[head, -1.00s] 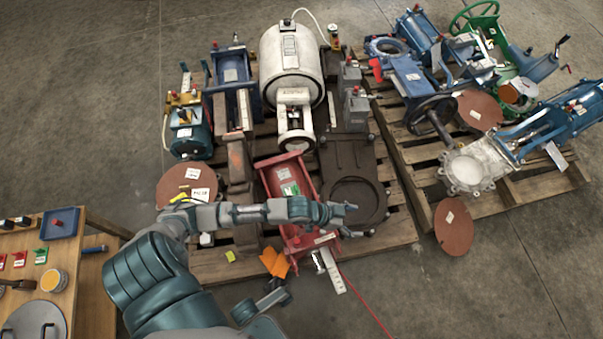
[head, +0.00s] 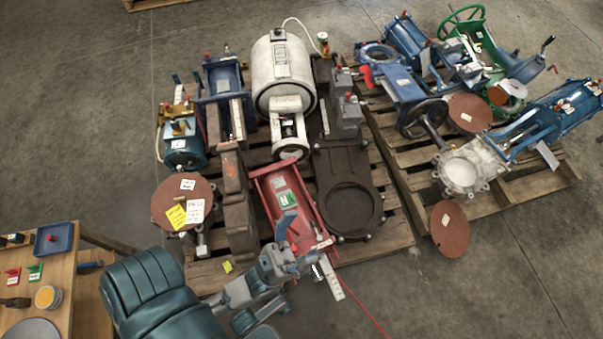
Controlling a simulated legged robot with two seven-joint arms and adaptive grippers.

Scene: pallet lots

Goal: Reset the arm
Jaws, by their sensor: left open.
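My left arm comes in from the bottom left, and its left gripper (head: 300,240) is open and shows no object between its fingers. In the head view it overlaps the lower end of the red machine part (head: 278,196) on the near pallet; whether it touches that part cannot be told. My right gripper does not show.
The near pallet (head: 398,236) bears a white cylindrical tank (head: 285,72), a dark plate with a round opening (head: 348,190) and a brown disc (head: 170,212) with labels. Another pallet (head: 520,200) with blue and green valves stands at the right. A wooden table (head: 62,290) is at the lower left. Bare floor lies at the lower right.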

